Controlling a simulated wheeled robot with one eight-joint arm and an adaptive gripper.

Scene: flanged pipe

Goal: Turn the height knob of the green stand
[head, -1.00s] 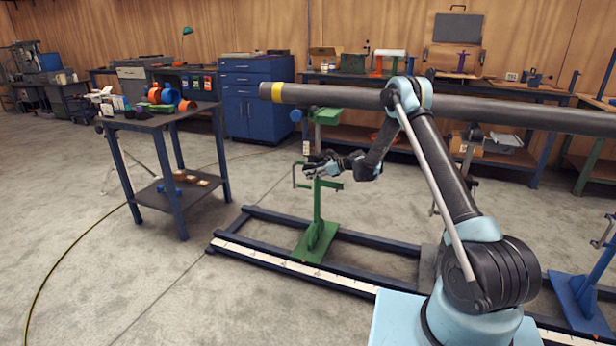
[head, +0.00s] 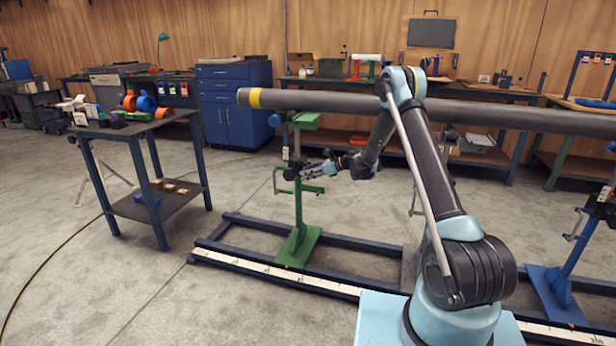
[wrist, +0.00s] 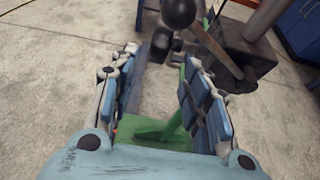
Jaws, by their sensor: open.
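The green stand (head: 298,215) stands upright on the floor rails, under the left end of the grey pipe. Dark knob parts (head: 290,173) show at mid-height on its post, with a bent grey crank beside them. My gripper (head: 312,170) is just right of the post at that height. In the wrist view my gripper (wrist: 160,65) is open, with nothing between its fingers. A round black knob (wrist: 178,12) and a smaller black piece (wrist: 162,42) lie just beyond the fingertips. The stand's green base (wrist: 152,132) shows below, between the fingers. I cannot tell whether a finger touches the knob.
The grey pipe (head: 330,101) with a yellow band runs above my gripper. Dark floor rails (head: 345,255) lie under the stand. A work table (head: 135,127) with coloured parts is at left. A blue stand (head: 560,275) is at right. The floor between table and stand is clear.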

